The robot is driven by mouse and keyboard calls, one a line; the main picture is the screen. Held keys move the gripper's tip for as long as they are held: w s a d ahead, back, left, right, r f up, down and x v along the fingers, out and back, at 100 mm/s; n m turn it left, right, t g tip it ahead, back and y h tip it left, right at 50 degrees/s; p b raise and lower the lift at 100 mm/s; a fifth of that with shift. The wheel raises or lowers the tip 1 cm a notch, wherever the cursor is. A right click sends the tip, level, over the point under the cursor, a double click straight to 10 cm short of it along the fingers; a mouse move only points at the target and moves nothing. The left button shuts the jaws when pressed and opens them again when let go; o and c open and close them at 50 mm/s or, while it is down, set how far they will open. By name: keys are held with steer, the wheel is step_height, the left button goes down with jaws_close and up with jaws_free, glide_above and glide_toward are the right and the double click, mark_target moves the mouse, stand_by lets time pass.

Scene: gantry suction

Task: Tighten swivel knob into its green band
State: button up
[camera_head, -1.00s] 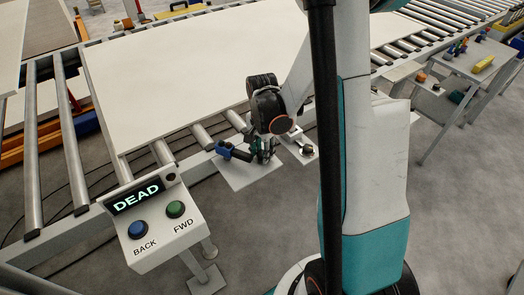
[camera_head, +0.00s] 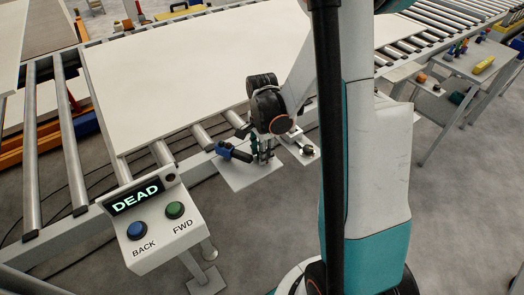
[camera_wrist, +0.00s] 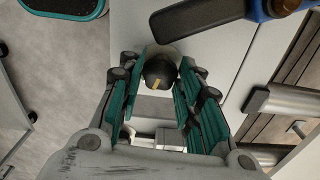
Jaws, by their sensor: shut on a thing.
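The swivel knob (camera_wrist: 159,72) shows in the wrist view as a dark round knob with a yellow pointer mark, over a pale disc on a light plate (camera_wrist: 207,45). My gripper (camera_wrist: 160,80) has its teal fingers on both sides of the knob and is shut on it. In the head view my gripper (camera_head: 264,150) points down at the small plate beside the conveyor, and the knob is hidden there. I cannot make out a green band in either view.
A blue-and-black handle (camera_head: 234,152) lies close left of my gripper; its black end also shows in the wrist view (camera_wrist: 197,17). A control box reading DEAD (camera_head: 157,222) stands at the front left. A large pale board (camera_head: 190,75) covers the rollers.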

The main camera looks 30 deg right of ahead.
steer(key=o, duration=1.1)
steer(key=shift+c, duration=0.2)
step_height(320, 180, up, 12)
